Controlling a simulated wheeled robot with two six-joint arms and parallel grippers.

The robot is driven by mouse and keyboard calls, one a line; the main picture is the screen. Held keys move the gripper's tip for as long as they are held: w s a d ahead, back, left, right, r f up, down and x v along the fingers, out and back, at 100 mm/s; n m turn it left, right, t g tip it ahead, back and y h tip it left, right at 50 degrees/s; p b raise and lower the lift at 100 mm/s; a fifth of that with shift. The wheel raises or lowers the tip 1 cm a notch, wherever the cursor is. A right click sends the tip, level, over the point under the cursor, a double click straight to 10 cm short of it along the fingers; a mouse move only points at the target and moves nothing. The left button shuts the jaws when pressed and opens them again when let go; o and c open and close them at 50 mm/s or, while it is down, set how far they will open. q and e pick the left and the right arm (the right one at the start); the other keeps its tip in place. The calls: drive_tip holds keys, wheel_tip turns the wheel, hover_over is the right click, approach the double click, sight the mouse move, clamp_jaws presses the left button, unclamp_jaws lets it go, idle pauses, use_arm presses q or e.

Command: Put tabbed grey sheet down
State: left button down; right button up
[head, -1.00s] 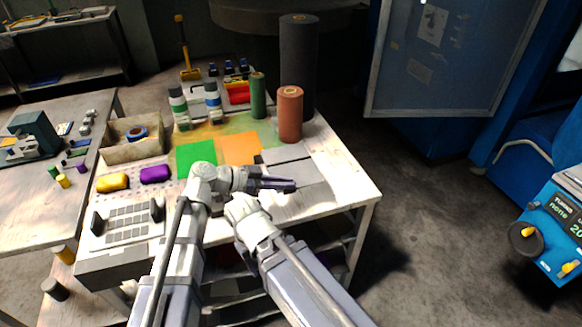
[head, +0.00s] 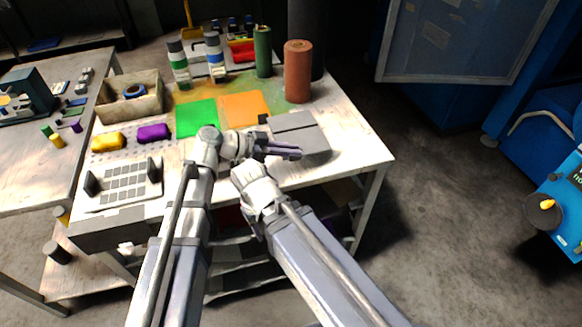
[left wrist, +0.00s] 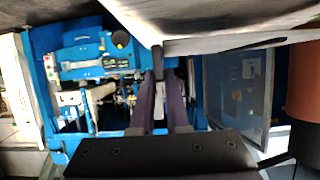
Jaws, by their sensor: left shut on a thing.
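A grey sheet (head: 306,136) with a dark tab (head: 262,118) at its far left corner shows in the head view at the table's right side. A crease or edge crosses it, so I cannot tell whether one sheet or two lie there. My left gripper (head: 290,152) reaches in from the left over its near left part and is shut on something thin. In the left wrist view the two dark fingers (left wrist: 161,103) stand close together with a pale strip between them. The fingers hide part of the sheet's near edge. My right arm ends just below, its gripper hidden.
An orange sheet (head: 244,107) and a green sheet (head: 196,118) lie left of the grey one. A brown roll (head: 298,72) and a green roll (head: 263,52) stand behind. Bare table (head: 357,143) is free at the right, up to the edge.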

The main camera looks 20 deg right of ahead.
sight(289, 160)
use_arm(q)
drive_tip(key=shift+f, duration=0.1)
wheel_tip(289, 160, down, 4)
drive_tip(key=b, duration=0.3)
drive_tip(key=shift+b, duration=0.4)
drive_tip(key=shift+r, duration=0.2)
